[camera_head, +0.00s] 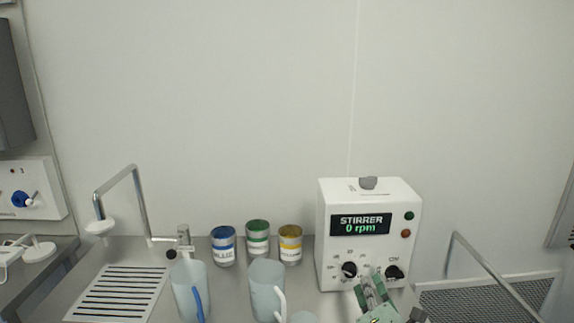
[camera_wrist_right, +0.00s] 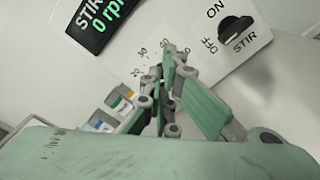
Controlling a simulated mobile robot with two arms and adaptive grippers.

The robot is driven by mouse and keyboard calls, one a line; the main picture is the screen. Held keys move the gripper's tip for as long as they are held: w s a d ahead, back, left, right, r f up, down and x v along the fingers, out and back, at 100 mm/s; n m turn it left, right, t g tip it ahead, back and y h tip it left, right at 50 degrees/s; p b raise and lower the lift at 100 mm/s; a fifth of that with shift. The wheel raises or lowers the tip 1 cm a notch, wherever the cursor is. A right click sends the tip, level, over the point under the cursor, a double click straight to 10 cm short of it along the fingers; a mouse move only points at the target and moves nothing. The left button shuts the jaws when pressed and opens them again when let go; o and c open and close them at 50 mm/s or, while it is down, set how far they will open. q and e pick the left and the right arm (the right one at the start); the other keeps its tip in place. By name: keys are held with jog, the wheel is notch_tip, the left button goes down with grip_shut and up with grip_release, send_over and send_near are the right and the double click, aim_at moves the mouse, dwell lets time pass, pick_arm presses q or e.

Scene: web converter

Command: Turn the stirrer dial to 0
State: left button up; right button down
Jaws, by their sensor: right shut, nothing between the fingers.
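The white stirrer box (camera_head: 332,200) stands at the right of the bench; its display (camera_head: 360,224) reads "STIRRER 0 rpm". The black stirrer dial (camera_head: 349,269) is at the lower left of its front, with small numbers around it. My green right gripper (camera_head: 370,278) is shut and empty, just right of the dial in the head view; I cannot tell whether it touches. In the wrist view the shut fingers (camera_wrist_right: 168,62) cover the dial, with scale numbers showing around them. A black STIR on/off knob (camera_head: 394,272) also shows in the wrist view (camera_wrist_right: 236,30). My left gripper is out of view.
Blue (camera_head: 223,246), green (camera_head: 257,238) and yellow (camera_head: 290,244) labelled cans stand left of the box. Two translucent jugs (camera_head: 190,290) (camera_head: 265,288) stand in front. A drain grate (camera_head: 118,292) and tap (camera_head: 137,205) are at left. A metal rail (camera_head: 490,270) is at right.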

aim_at(350, 271)
jog(key=w+n, duration=0.1)
jog(key=n, duration=0.2)
jog(key=w+n+p, duration=0.1)
jog(key=w+n, duration=0.1)
jog(key=n, duration=0.2)
jog(key=w+n+p, duration=0.1)
jog(key=w+n, duration=0.1)
jog(key=n, duration=0.1)
jog(key=shift+w+a+f+n, duration=0.1)
jog(key=shift+w+a+n, duration=0.05)
jog(key=shift+a+n, duration=0.2)
jog(key=shift+w, duration=0.15)
jog(key=shift+r, duration=0.25)
jog(key=shift+w, duration=0.1)
jog(key=shift+a+f, duration=0.1)
jog(key=shift+a, duration=0.1)
